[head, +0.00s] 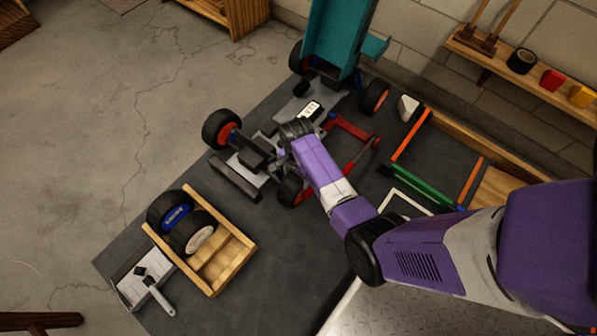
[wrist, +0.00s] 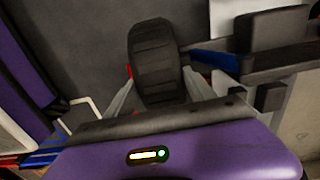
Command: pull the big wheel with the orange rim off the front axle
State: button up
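In the head view the car's front end lies left of my arm. One big front wheel (head: 289,191) with an orange-red rim sits close beside my arm, partly hidden. The other front wheel (head: 221,129), also orange-rimmed, is at the far left end of the axle. In the wrist view a thick black tire (wrist: 157,62) stands between the two fingers of my gripper (wrist: 158,80), with a sliver of orange at its left edge. The fingers lie along both tire sides; whether they press on it is unclear. The gripper is hidden in the head view.
A wooden tray (head: 228,268) holds wheels with blue and pale rims. A grey tray (head: 142,279) with a tool lies beside it. The teal body (head: 333,35) stands behind the chassis (head: 258,155). Orange and green bars (head: 420,185) lie right of my arm.

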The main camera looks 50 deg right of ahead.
grip_shut()
jog(key=s+p, duration=0.7)
jog(key=s, duration=0.2)
dwell(1.8)
dwell(0.3)
jog(key=s+r+p, duration=0.1)
jog(key=p, duration=0.1)
jog(key=s+r+p, duration=0.1)
jog(key=r+p, duration=0.1)
jog(key=s+r+p, duration=0.1)
jog(key=r+p, duration=0.1)
jog(key=shift+p, duration=0.4)
dwell(0.3)
